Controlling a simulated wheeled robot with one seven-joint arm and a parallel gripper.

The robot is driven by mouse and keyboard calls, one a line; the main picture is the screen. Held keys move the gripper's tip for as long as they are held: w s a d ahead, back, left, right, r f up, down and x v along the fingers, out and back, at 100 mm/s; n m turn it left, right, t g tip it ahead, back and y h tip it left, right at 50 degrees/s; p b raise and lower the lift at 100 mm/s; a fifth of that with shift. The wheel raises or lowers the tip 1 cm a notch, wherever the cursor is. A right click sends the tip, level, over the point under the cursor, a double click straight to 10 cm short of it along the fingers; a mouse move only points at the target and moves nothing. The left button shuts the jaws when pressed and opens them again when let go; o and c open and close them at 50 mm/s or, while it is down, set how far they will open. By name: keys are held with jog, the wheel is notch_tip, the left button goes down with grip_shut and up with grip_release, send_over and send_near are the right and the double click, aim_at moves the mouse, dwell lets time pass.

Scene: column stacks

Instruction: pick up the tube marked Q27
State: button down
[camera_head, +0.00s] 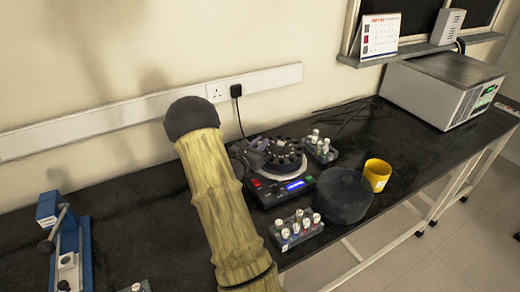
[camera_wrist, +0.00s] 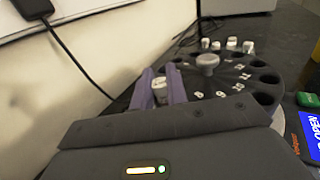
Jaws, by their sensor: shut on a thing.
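My gripper (camera_wrist: 161,82) has its two purple fingers closed around a white-capped tube (camera_wrist: 159,92) at the near left edge of the dark rotor (camera_wrist: 228,80) with numbered holes. I cannot tell whether the tube's lower end is still in a hole. No Q27 mark is readable on it. In the head view my gripper (camera_head: 258,147) is small and dark at the left side of the centrifuge (camera_head: 283,187), and the tube is too small to make out.
A front rack (camera_head: 297,235) and a rear rack (camera_head: 324,154) hold several white-capped tubes. A dark round lid (camera_head: 343,197) and yellow cup (camera_head: 376,175) stand to the right. A blue device (camera_head: 84,255) is at left. A boxy instrument (camera_head: 440,88) stands far right.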

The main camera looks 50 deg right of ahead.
aim_at(259, 143)
jog(key=shift+r, duration=0.1)
notch_tip(259, 143, up, 10)
jog(key=shift+f, duration=0.1)
dwell(0.3)
jog(key=shift+a, duration=0.1)
dwell(0.4)
